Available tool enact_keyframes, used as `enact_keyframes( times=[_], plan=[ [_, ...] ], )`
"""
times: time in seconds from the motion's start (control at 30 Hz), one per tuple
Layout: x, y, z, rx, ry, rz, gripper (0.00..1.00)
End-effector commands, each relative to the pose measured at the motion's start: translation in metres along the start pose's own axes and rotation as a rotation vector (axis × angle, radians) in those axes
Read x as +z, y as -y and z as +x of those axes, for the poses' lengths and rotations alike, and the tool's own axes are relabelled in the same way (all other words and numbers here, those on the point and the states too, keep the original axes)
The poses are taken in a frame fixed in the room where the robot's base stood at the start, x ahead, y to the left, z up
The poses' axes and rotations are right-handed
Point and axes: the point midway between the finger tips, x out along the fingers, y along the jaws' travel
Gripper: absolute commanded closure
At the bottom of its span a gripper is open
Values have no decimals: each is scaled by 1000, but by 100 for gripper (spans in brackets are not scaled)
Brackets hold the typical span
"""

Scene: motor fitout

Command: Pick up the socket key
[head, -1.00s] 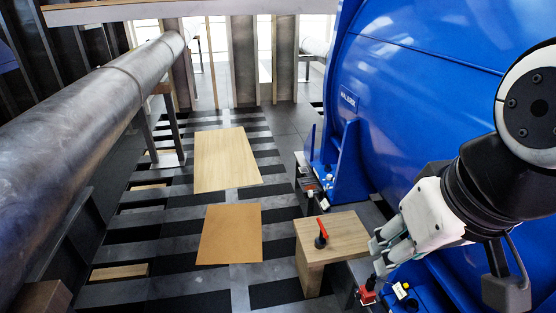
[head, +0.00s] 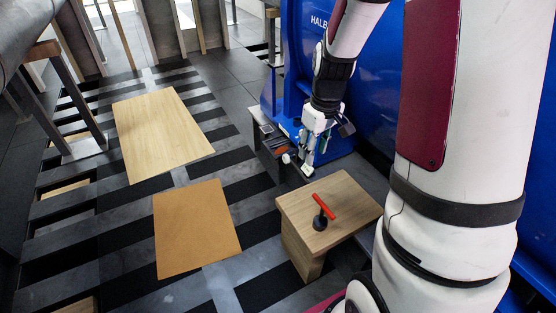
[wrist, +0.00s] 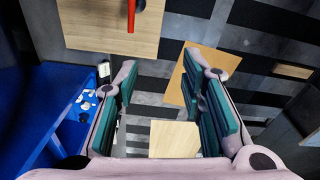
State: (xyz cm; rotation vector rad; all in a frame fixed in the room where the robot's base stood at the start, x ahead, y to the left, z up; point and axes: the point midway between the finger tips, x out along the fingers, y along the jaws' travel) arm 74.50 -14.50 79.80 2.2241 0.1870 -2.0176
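The socket key (head: 324,207) has a red bar handle and a black round end. It rests on top of a wooden block table (head: 345,192). In the wrist view only part of its red handle (wrist: 131,14) shows at the top edge, on the wooden top (wrist: 90,28). My gripper (head: 297,166) hangs pointing down beyond the far edge of the wooden block, apart from the key. In the wrist view my gripper (wrist: 160,82) has its green-padded fingers spread wide with nothing between them.
The blue motor housing (head: 375,75) stands close behind my arm on the right. A dark ledge with small parts (head: 268,137) lies left of my gripper. A brown board (head: 195,228) and a pale board (head: 160,130) lie on the slatted floor. Space above the wooden block is clear.

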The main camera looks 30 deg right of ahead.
Motion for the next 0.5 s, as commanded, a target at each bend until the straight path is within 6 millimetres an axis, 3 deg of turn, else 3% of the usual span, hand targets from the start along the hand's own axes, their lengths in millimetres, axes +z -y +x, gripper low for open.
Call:
enact_keyframes(
  times=[0.03,0.2,0.3,0.5],
  plan=[
    [0,-13,42,-6,25,-3,64],
    [5,-45,126,-14,68,-35,64],
    [10,-56,158,-16,84,-48,64],
    [16,-64,188,-18,97,-60,64]
  ],
)
